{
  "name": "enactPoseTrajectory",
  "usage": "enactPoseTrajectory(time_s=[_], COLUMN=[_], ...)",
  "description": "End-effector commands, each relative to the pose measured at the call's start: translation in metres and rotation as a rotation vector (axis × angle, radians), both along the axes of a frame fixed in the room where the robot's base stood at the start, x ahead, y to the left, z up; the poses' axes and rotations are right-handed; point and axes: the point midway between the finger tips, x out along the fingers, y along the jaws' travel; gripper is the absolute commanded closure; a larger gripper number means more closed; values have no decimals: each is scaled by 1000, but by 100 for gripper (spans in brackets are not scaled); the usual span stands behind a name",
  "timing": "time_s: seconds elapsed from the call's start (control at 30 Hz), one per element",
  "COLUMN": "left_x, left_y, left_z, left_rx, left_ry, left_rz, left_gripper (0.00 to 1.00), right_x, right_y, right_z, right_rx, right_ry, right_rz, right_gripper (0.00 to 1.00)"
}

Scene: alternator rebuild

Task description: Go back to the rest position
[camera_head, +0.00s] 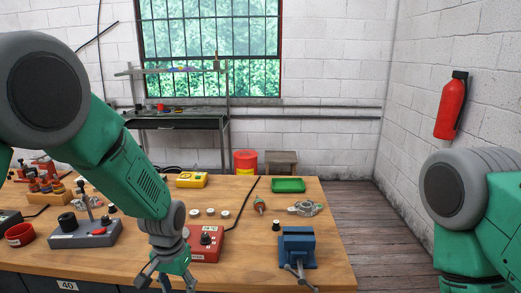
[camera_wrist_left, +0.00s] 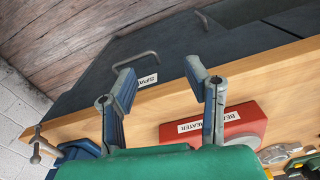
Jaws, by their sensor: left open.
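My left gripper (camera_head: 168,279) hangs at the front edge of the wooden workbench (camera_head: 335,268), left of the red bearing heater box (camera_head: 206,253). In the left wrist view my left gripper (camera_wrist_left: 160,82) has its two fingers spread wide, with nothing between them. Beyond the fingers are the bench's front edge and a dark drawer front with a handle and a white label.
A blue vise (camera_head: 297,247) stands at the bench's front right. A green tray (camera_head: 288,185), a silver housing part (camera_head: 305,208), a yellow meter (camera_head: 192,180) and a grey press base (camera_head: 86,233) also stand on the bench. Bare floor (camera_head: 355,215) lies right of the bench.

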Motion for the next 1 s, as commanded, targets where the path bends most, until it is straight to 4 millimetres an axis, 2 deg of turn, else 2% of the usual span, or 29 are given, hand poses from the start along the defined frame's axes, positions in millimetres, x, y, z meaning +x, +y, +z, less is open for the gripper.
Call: enactPoseTrajectory(time_s=[0.03, 0.17, 0.23, 0.3, 0.37, 0.4, 0.5, 0.6, 0.7, 0.83, 1.0], left_x=[-13, -48, -79, -117, -153, -178, -237, -284, -312, -326, -327], left_y=[5, 20, 30, 42, 52, 58, 71, 80, 86, 88, 88], left_z=[-23, -78, -117, -155, -183, -200, -228, -241, -244, -242, -240], left_rx=[1, 1, 2, 3, 4, 4, 3, 4, 3, 2, 2], left_ry=[7, 7, 8, 7, 3, 1, -6, -15, -24, -33, -36], left_rz=[7, 28, 43, 61, 77, 87, 110, 128, 141, 148, 148], left_gripper=[57, 57, 57, 57, 57, 57, 57, 57, 57, 57, 57], right_x=[0, -1, -1, -1, -1, -1, -1, -1, -1, -1, -1], right_y=[0, 0, 0, 0, 0, 0, 0, 0, 0, 0, 0], right_z=[-8, -23, -35, -48, -60, -67, -84, -97, -104, -107, -105], right_rx=[0, 0, 0, 0, 0, 0, 0, 0, 0, 0, 0], right_ry=[1, 1, 1, 1, 1, 1, 1, 1, 1, 1, 1], right_rz=[0, 0, 0, 0, 0, 0, 0, 0, 0, 0, 0], right_gripper=[100, 100, 100, 100, 100, 100, 100, 100, 100, 100, 100])
